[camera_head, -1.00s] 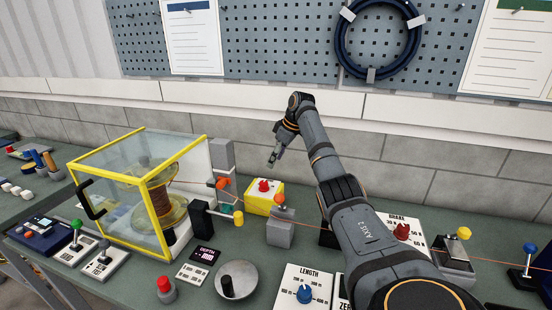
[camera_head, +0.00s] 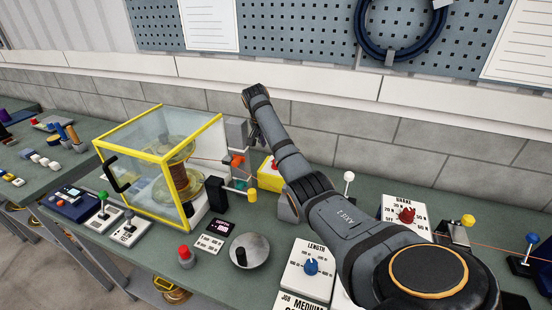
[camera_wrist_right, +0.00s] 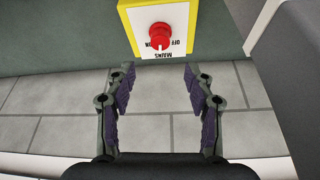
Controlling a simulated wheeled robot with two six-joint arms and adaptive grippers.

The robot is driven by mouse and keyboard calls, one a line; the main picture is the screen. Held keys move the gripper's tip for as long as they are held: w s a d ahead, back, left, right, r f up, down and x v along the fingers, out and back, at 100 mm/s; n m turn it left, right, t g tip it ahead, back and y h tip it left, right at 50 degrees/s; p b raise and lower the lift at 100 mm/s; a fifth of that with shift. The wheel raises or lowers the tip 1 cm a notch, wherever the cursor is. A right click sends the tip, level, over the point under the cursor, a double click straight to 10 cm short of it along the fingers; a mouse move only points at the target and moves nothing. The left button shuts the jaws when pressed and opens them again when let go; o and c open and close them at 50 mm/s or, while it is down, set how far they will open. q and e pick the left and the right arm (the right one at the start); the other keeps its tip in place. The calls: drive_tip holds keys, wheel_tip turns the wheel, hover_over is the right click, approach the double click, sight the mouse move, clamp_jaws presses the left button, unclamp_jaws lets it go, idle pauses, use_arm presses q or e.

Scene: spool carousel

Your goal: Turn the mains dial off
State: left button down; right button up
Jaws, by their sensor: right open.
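The mains dial is a red knob (camera_wrist_right: 160,36) on a white plate lettered MAINS, OFF and ON, on top of a yellow box (camera_wrist_right: 124,18). The lettering is upside down in the right wrist view, and I cannot tell the dial's setting. In the head view the yellow box (camera_head: 266,178) is partly hidden by my right arm. My right gripper (camera_wrist_right: 160,75) is open and empty. Its fingers point toward the box, and the knob lies ahead of the gap between them, apart from them. My left gripper is not in view.
A clear, yellow-framed enclosure (camera_head: 160,106) with a spool inside stands left of the box. A grey post, small coloured parts and a black block (camera_head: 216,194) stand between them. A white-knobbed lever (camera_head: 348,177) is right of my arm. The tiled wall (camera_head: 330,135) is behind.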

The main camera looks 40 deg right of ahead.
drive_tip(key=p+x, duration=0.1)
drive_tip(key=x, duration=0.8)
drive_tip(key=shift+f, duration=0.1)
drive_tip(key=shift+w+d+f, duration=0.1)
drive_tip(key=shift+w+f, duration=0.05)
drive_tip(key=shift+f, duration=0.4)
